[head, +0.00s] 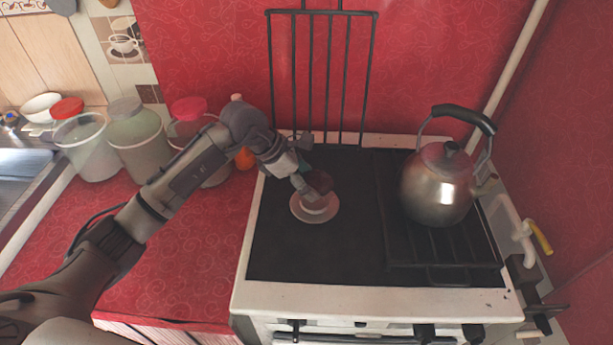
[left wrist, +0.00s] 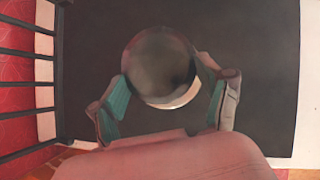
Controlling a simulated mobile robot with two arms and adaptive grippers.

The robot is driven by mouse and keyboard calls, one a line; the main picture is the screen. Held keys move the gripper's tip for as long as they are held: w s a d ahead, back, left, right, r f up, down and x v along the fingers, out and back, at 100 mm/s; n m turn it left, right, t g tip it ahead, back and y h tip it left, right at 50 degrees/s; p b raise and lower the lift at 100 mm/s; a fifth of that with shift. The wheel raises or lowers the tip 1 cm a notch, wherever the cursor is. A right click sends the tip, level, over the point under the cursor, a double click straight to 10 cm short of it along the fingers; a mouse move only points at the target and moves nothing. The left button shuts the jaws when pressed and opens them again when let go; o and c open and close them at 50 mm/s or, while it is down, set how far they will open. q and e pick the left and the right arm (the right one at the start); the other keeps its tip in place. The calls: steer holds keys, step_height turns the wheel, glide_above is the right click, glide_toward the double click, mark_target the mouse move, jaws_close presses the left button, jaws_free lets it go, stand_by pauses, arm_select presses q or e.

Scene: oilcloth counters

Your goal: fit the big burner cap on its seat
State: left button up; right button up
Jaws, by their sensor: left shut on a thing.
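The big burner cap (head: 320,180) is a dark, round disc. My left gripper (head: 309,184) is shut on it and holds it over the left part of the stove top. The cap also shows in the left wrist view (left wrist: 160,58), between the two teal-padded fingers of my left gripper (left wrist: 163,78). The pale round burner seat (head: 314,208) lies on the black stove top below the cap. Only a pale crescent of the seat shows past the cap's edge in the left wrist view (left wrist: 182,99). I cannot tell exactly how large the gap between cap and seat is.
A metal kettle (head: 438,185) stands on the black grate (head: 440,250) at the right. A raised rack (head: 322,15) stands behind the stove top. Several lidded jars (head: 137,137) stand on the red counter (head: 170,270) at the left. The stove's front middle is clear.

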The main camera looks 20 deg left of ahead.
arm_select(q)
step_height(320, 180, down, 2)
steer(key=shift+f+b, duration=0.25)
steer(key=shift+b, duration=0.35)
steer(key=shift+f+b, duration=0.8)
steer(key=shift+f, duration=0.15)
arm_select(e)
steer(key=f, duration=0.1)
steer(key=a+f, duration=0.1)
steer(key=f, duration=0.1)
steer(key=shift+w+a, duration=0.3)
steer(key=shift+d+f, duration=0.1)
steer(key=shift+d, duration=0.3)
arm_select(q)
steer(key=shift+b, duration=0.35)
arm_select(e)
steer(key=shift+f, duration=0.25)
steer(key=shift+a, duration=0.15)
arm_select(q)
steer(key=shift+f+b, duration=0.5)
steer(key=shift+b, duration=0.2)
arm_select(e)
steer(key=shift+f, duration=0.7)
arm_select(q)
steer(key=o, duration=1.2)
